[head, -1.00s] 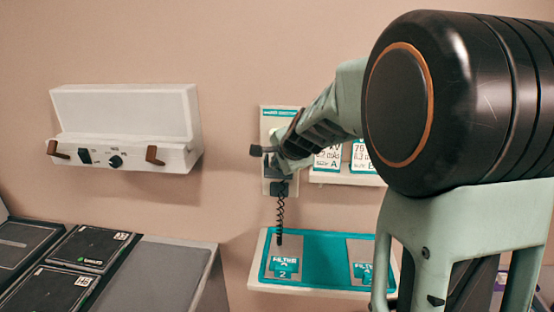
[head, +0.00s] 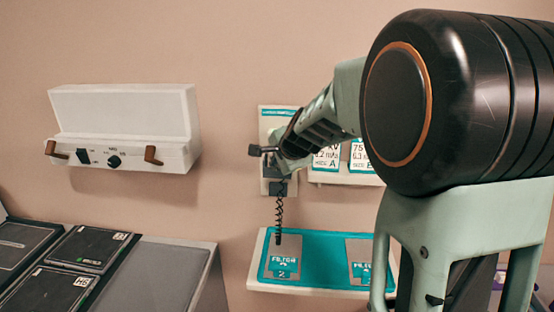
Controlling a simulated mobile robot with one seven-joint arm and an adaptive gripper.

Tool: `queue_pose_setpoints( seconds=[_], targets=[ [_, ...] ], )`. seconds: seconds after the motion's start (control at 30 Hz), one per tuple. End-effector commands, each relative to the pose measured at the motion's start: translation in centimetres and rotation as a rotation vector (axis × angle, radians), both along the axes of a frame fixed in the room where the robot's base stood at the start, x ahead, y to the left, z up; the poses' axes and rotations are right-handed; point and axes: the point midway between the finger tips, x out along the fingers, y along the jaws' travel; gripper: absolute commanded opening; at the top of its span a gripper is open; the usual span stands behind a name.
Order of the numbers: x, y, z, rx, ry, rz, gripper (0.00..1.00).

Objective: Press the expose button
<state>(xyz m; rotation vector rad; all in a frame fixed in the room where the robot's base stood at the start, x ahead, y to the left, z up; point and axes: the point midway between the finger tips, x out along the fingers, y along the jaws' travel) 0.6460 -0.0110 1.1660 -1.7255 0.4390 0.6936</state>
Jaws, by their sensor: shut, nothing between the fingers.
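A pale wall panel (head: 278,112) with a teal label strip hangs in the middle of the head view. A dark fitting (head: 279,188) at its foot has a black coiled cord (head: 280,215) hanging from it. My gripper (head: 282,160) is in front of this panel and covers most of it. It is shut and holds nothing. Its fingertips are hard to make out, and I cannot tell whether they touch the panel. The expose button cannot be made out; it may be hidden behind my gripper.
A white wall box (head: 120,150) with knobs and brown handles hangs at left. Below it are dark cassettes (head: 90,247) on a grey counter (head: 160,275). A teal shelf (head: 318,258) holds filter plates. Cards (head: 362,158) stand on a ledge at right.

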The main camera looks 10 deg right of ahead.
Motion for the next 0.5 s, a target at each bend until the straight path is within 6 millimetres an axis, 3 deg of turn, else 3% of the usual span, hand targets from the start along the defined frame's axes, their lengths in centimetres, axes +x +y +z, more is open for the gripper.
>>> queue_pose_setpoints(
  seconds=[0.5],
  targets=[
    [0.82,-0.26,-0.04,0.000,0.001,0.001,0.00]
  ],
)
